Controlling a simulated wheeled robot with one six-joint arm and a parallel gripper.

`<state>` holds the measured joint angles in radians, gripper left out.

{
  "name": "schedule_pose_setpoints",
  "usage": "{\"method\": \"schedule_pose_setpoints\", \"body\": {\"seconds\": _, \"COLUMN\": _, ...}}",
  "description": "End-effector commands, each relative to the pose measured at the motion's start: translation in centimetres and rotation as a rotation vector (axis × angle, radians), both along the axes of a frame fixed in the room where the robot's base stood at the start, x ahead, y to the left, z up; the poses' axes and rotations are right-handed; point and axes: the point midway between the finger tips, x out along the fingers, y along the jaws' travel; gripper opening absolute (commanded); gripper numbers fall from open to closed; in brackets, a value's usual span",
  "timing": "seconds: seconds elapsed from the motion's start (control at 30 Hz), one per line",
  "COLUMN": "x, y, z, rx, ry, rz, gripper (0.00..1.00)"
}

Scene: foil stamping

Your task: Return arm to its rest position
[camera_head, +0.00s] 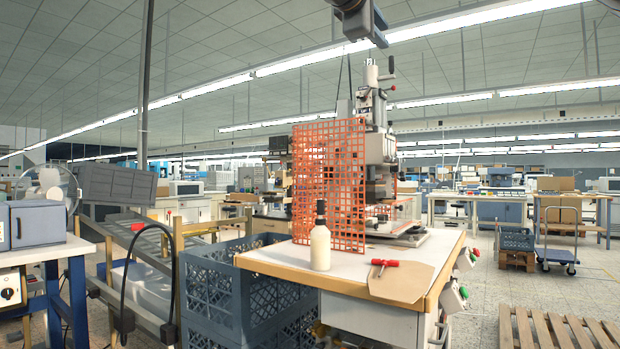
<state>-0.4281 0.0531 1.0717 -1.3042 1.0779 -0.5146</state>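My gripper (362,28) hangs into the top of the picture, dark grey, above the foil stamping press (380,150) and well clear of the worktable. Only its lower end shows; the rest of the arm is out of view. I see nothing held in it, but I cannot tell how far its fingers are apart. The press stands on the worktable (285,262) behind an orange mesh guard (333,185).
A cream bottle with a black cap (320,245) and a red-handled tool on a brown sheet (405,282) are on the worktable. Blue crates (210,290) stand at its left. A wooden pallet (560,328) lies at lower right. The air around my gripper looks free.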

Motion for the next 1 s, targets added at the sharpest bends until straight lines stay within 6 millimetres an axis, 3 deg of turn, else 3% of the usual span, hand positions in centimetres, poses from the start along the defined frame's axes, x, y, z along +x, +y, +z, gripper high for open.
{"method": "schedule_pose_setpoints", "body": {"seconds": 0.37, "x": 2.5, "y": 0.3, "z": -6.4, "rx": 0.066, "ry": 0.105, "rz": 0.035, "gripper": 0.26}}
{"method": "schedule_pose_setpoints", "body": {"seconds": 0.57, "x": 3.9, "y": 0.3, "z": -12.3, "rx": 0.138, "ry": 0.195, "rz": 0.054, "gripper": 0.26}}
{"method": "schedule_pose_setpoints", "body": {"seconds": 0.67, "x": 4.4, "y": 0.1, "z": -16.5, "rx": 0.192, "ry": 0.258, "rz": 0.06, "gripper": 0.26}}
{"method": "schedule_pose_setpoints", "body": {"seconds": 0.77, "x": 4.5, "y": -0.2, "z": -22.1, "rx": 0.272, "ry": 0.337, "rz": 0.059, "gripper": 0.26}}
{"method": "schedule_pose_setpoints", "body": {"seconds": 0.87, "x": 3.6, "y": -0.8, "z": -28.9, "rx": 0.381, "ry": 0.429, "rz": 0.042, "gripper": 0.26}}
{"method": "schedule_pose_setpoints", "body": {"seconds": 1.0, "x": 0.8, "y": -1.8, "z": -38.2, "rx": 0.552, "ry": 0.546, "rz": -0.011, "gripper": 0.26}}
